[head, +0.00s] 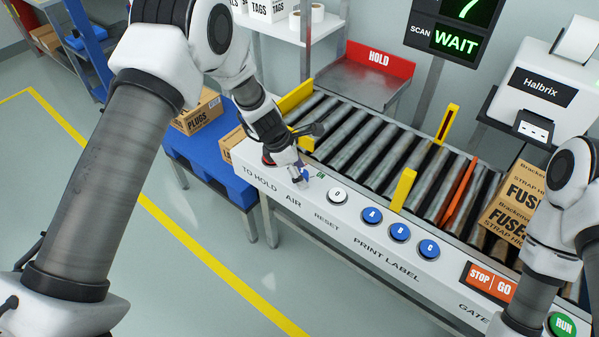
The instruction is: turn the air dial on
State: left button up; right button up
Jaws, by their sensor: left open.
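The air dial is mostly hidden by my left gripper (300,180), above the "AIR" label on the conveyor's front panel (325,222). A small blue part and a small green mark show beside the fingertips; I cannot tell which way the dial is set. My left gripper is open, pointing down at the dial's place. I cannot tell whether its fingers touch the dial. My right arm comes in at the right edge, and its gripper is out of the picture.
Right of the gripper are a white reset button (337,195), blue print label buttons (400,232), a stop/go switch (489,282) and a green run button (562,325). Behind them runs the roller conveyor (365,145) with yellow posts (403,190) and fuse boxes (512,208). A screen (455,40) reads WAIT.

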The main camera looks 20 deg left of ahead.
pick_arm(q)
jog(key=shift+w+f, duration=0.15)
jog(key=shift+c, duration=0.9)
jog(key=shift+s, duration=0.2)
jog(key=c, duration=0.9)
jog(key=shift+c, duration=0.2)
